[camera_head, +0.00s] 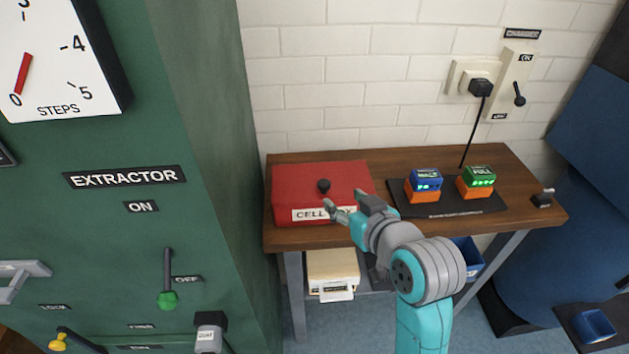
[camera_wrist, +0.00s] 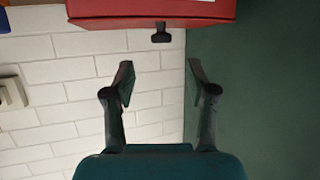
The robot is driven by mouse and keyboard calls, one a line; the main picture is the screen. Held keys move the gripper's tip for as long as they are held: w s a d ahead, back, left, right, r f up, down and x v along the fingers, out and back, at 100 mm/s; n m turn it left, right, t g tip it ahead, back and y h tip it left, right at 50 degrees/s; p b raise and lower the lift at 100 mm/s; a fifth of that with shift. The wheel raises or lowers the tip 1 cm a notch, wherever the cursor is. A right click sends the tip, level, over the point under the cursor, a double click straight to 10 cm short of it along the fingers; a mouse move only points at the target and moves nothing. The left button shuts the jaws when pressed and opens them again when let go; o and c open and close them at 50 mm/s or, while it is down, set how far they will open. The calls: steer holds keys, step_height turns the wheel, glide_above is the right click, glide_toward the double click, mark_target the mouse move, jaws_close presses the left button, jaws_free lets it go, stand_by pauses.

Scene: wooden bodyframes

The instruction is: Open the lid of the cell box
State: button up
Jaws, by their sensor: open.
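The cell box (camera_head: 291,190) is a red box on the wooden table, against the white brick wall, with its lid closed. A dark knob (camera_head: 323,186) sits on its lid, above a white label partly hidden by my gripper. My gripper (camera_head: 342,207) is open and empty in front of the box's label, to the right of and a little below the knob in the head view. In the wrist view the red box (camera_wrist: 120,12) shows at the top edge with the knob (camera_wrist: 161,34) hanging from it. My open fingers (camera_wrist: 160,82) point toward the knob, apart from it.
The wooden table (camera_head: 390,164) holds a black charging mat (camera_head: 408,209) with a blue-topped cell (camera_head: 426,180) and a green-topped cell (camera_head: 478,177) right of the box. The green extractor cabinet (camera_head: 215,150) stands close on the left. A beige box (camera_head: 333,268) sits below the table.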

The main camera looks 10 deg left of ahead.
mark_target(326, 186)
steer(key=x, duration=1)
steer(key=shift+w+a, duration=0.3)
jaws_close()
